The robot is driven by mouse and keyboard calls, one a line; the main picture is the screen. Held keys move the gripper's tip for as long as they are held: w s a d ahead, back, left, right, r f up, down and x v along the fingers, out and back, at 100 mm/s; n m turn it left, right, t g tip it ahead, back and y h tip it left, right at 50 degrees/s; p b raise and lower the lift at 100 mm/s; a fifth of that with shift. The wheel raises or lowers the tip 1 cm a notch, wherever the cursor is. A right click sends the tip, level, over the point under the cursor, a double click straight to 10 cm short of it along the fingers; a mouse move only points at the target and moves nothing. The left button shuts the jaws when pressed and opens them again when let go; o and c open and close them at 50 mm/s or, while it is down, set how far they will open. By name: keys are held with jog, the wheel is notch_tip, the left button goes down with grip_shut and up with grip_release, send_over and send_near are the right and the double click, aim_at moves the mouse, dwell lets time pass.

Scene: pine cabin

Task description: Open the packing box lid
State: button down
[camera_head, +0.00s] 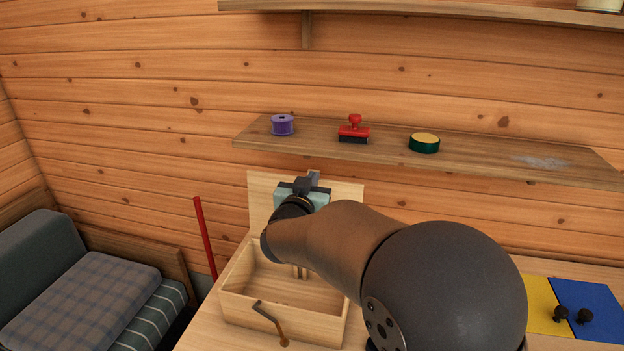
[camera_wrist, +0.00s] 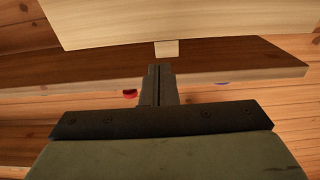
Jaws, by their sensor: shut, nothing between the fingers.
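The packing box (camera_head: 285,318) is a pale wooden box on the table, open at the top with its inside showing. Its lid (camera_head: 349,192) stands about upright along the box's back edge. In the wrist view the lid (camera_wrist: 190,20) spans the top, with a small pale tab (camera_wrist: 167,49) on its edge. My gripper (camera_head: 314,176) is in front of the upper part of the lid and hides some of it. In the wrist view my gripper's fingers (camera_wrist: 157,70) are together and empty, just below the tab. I cannot tell whether they touch the lid.
A shelf (camera_head: 470,157) above the box holds a purple spool (camera_head: 282,125), a red stamp (camera_head: 354,130) and a green-and-yellow tin (camera_head: 424,143). Yellow (camera_head: 540,305) and blue (camera_head: 598,305) panels with black knobs lie right.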

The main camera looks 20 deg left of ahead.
jog(key=s+d+r+b, duration=0.2)
jog(key=s+b, duration=0.1)
jog(key=s, duration=0.9)
jog(key=d+f+n+g+y, duration=0.1)
jog(key=d+f+g, duration=0.35)
jog(key=d, duration=0.55)
jog(key=d+f+n+g+y, duration=0.1)
jog(key=d+f+g, duration=0.35)
jog(key=d, duration=0.55)
jog(key=s+d+f+m+g+h, duration=0.2)
jog(key=s+d+f+g, duration=0.2)
jog(key=s+d, duration=0.5)
jog(key=s+d+f+m+g+h, duration=0.1)
jog(key=s+d+f+g+h, duration=0.2)
jog(key=s+d, duration=0.7)
notch_tip(320, 180, down, 2)
jog(key=shift+d+f+m+g, duration=0.1)
jog(key=shift+d+m+g, duration=0.4)
jog(key=shift+d, duration=0.4)
